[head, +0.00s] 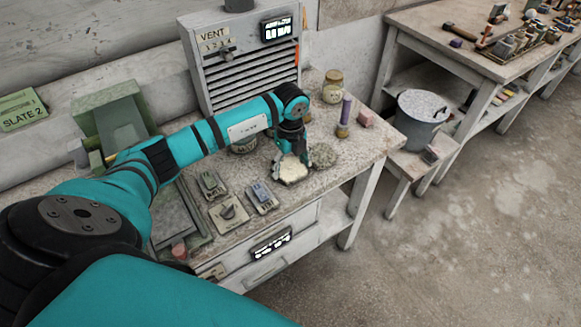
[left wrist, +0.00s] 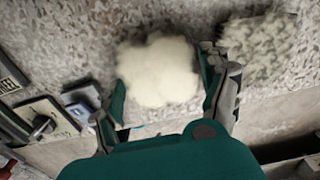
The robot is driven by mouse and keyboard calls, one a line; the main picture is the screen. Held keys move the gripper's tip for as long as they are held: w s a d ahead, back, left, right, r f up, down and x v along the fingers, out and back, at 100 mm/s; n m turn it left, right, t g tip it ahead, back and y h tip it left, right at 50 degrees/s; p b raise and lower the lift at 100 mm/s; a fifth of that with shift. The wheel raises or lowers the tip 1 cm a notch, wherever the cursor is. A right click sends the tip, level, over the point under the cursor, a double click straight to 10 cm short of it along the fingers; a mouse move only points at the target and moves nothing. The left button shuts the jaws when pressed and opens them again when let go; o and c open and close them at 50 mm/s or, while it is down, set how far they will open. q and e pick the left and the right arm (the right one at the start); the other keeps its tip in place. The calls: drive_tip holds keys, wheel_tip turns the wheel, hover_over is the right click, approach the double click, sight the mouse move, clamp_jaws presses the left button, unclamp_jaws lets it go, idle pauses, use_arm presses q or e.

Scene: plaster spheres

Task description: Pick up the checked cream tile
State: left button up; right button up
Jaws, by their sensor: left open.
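The cream tile (head: 292,173) is pale with an uneven, rounded outline and lies on the speckled bench top near its front edge. It also shows in the left wrist view (left wrist: 157,68), where it looks plain; I cannot make out a checked pattern. My left gripper (head: 291,158) is open directly over it. In the left wrist view its fingers (left wrist: 163,85) stand apart on either side of the tile, and I cannot tell whether they touch it. My right gripper is not in view.
A mottled grey-green tile (head: 323,155) lies just right of the left gripper and is close to its right finger in the left wrist view (left wrist: 258,45). Small switch blocks (head: 262,197) stand to the left. A purple-topped bottle (head: 344,115) and a pink block (head: 365,118) stand behind.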

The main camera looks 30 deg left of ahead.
use_arm(q)
drive_tip(key=shift+s+f, duration=0.1)
drive_tip(key=shift+f, duration=0.3)
drive_tip(key=shift+c, duration=0.3)
drive_tip(key=c, duration=1.1)
drive_tip(key=shift+r, duration=0.1)
drive_tip(key=shift+r, duration=0.45)
wheel_tip(320, 180, up, 2)
drive_tip(key=shift+r+b, duration=0.15)
drive_tip(key=shift+b, duration=0.6)
drive_tip(key=s+d+b, duration=0.1)
drive_tip(key=s+d, duration=0.1)
drive_tip(key=s, duration=0.2)
drive_tip(key=s+d+r+b, duration=0.1)
drive_tip(key=s+d, duration=0.2)
drive_tip(key=s, duration=0.2)
drive_tip(key=s+d+b, duration=0.1)
drive_tip(key=s+d, duration=0.2)
drive_tip(key=s, duration=0.2)
drive_tip(key=shift+r, duration=0.35)
